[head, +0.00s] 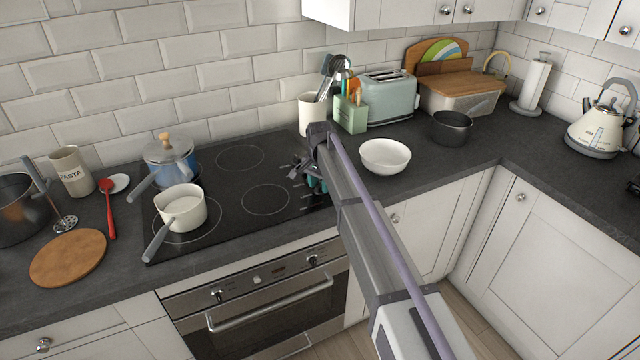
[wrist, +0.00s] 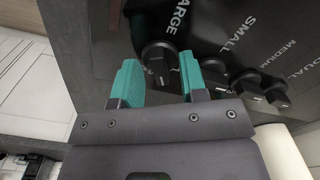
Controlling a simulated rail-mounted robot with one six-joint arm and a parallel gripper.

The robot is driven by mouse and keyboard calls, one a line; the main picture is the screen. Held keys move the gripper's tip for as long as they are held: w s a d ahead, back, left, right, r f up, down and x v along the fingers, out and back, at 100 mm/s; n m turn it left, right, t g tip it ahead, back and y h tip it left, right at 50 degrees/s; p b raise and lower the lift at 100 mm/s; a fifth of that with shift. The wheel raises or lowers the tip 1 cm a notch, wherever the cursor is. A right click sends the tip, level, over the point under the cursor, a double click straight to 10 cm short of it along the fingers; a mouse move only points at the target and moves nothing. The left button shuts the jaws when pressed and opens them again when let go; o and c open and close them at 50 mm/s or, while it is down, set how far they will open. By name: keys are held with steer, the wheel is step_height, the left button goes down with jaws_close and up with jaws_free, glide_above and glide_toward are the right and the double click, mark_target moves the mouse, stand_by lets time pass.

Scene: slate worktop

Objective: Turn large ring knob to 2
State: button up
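The large ring knob (wrist: 160,64) is black and round, near the word LARGE on the black hob panel in the wrist view. My gripper (wrist: 159,78) is open, with its teal fingers on either side of this knob. There is a visible gap on the left; on the right the finger is close, and I cannot tell if it touches. I cannot read any number or the knob's setting. In the head view my gripper (head: 317,182) is at the right end of the hob (head: 238,182), and my arm hides most of the knobs there.
More black knobs stand to the right in the wrist view: one near SMALL (wrist: 213,72), another (wrist: 246,82) and a third (wrist: 276,94). A white pan (head: 183,207) and a blue pot (head: 170,160) stand on the hob. A white bowl (head: 385,156) is right of my arm.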

mark_target(320, 185)
step_height(320, 185, up, 11)
steer(key=p, duration=1)
steer(key=shift+p, duration=0.4)
steer(key=shift+f, duration=0.1)
steer(key=s+d+n, duration=0.2)
steer(key=s+d, duration=0.5)
steer(key=s, duration=0.4)
steer(key=s+d+n, duration=0.2)
steer(key=s+d, duration=0.6)
steer(key=s, duration=0.4)
steer(key=s+d+f+n+b, duration=0.1)
steer(key=s+d, duration=0.7)
steer(key=s, duration=0.4)
steer(key=shift+s+d+n, duration=0.15)
steer(key=shift+n, duration=0.25)
